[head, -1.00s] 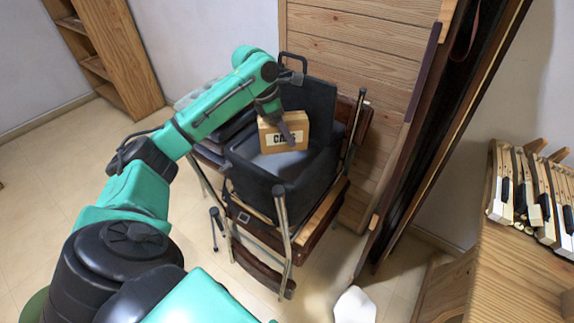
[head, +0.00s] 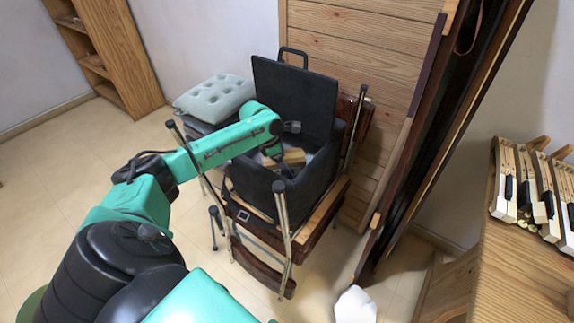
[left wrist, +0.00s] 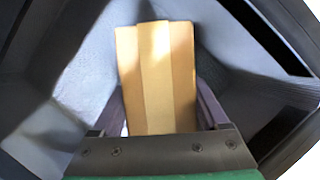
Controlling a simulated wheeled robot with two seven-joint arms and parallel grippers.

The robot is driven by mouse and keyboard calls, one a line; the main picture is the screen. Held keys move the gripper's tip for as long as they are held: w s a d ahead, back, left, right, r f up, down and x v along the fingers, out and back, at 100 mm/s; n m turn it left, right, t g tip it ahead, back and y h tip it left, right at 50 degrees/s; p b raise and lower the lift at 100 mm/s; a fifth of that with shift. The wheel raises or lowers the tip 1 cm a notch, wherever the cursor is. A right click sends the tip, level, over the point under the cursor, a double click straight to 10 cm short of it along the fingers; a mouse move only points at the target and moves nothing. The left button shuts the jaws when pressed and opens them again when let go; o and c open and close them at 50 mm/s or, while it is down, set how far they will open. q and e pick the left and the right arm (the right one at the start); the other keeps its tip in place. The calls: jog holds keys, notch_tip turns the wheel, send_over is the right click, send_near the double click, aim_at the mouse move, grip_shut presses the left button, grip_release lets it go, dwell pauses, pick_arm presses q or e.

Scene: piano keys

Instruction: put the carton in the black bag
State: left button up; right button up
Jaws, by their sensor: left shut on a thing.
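The black bag (head: 262,187) stands open on stacked folded chairs, with its lid (head: 295,95) raised at the back. The tan carton (head: 295,157) is inside the bag's opening, below the rim, and partly hidden by my arm and the bag wall. My left gripper (head: 277,160) reaches down into the bag and is shut on the carton. In the left wrist view the carton (left wrist: 157,75) sits between the two fingers, with the bag's grey lining around it. Whether the carton touches the bag floor cannot be told. My right gripper is not in view.
Folded chairs (head: 262,272) with metal legs support the bag. A grey tufted cushion (head: 214,98) lies behind my left arm. A wooden panel (head: 355,50) stands behind the bag. Piano keys (head: 535,195) lie on a wooden bench at the right. Open floor is at the left.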

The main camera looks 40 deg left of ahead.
pick_arm(q)
jog(key=o, duration=1.5)
jog(key=shift+f, duration=0.1)
jog(key=shift+r, duration=0.3)
jog(key=p+v, duration=0.1)
jog(key=v, duration=1)
jog(key=shift+s+a+r, duration=0.15)
jog(key=shift+r, duration=0.2)
